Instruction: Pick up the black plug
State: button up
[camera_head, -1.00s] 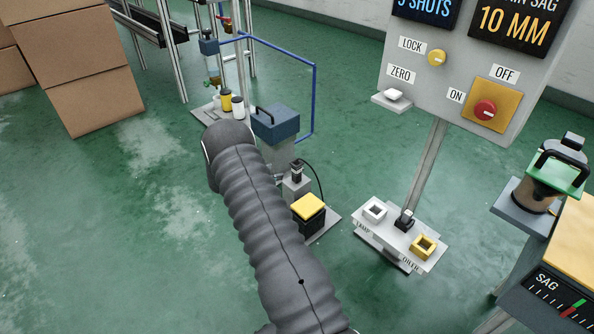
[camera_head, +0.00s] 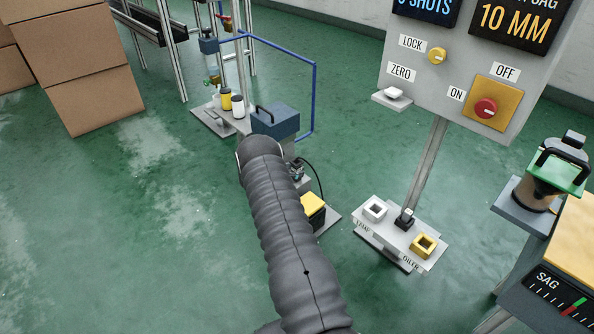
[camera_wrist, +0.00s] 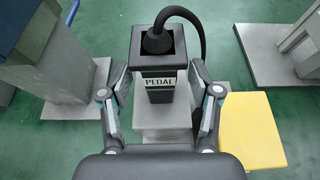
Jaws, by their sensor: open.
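The black plug (camera_wrist: 157,42) is a round black body with a thick cable, seated in a square black socket marked PEDAL (camera_wrist: 160,84) on a post in the wrist view. My gripper (camera_wrist: 158,76) is open, with one finger on each side of the post at about label height. It appears to hold nothing. In the head view the pedal stand (camera_head: 297,170) is partly hidden behind my arm, and my gripper is hidden there too.
A yellow-topped pedal (camera_wrist: 252,130) stands beside the post at the right. A board with a white socket (camera_head: 374,209), a black piece (camera_head: 404,219) and a yellow socket (camera_head: 424,245) is to the right. A blue-topped box (camera_head: 275,122) stands behind. Green floor is open at left.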

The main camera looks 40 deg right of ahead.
jog(key=shift+x, duration=0.95)
grip_shut()
jog(key=shift+r, duration=0.1)
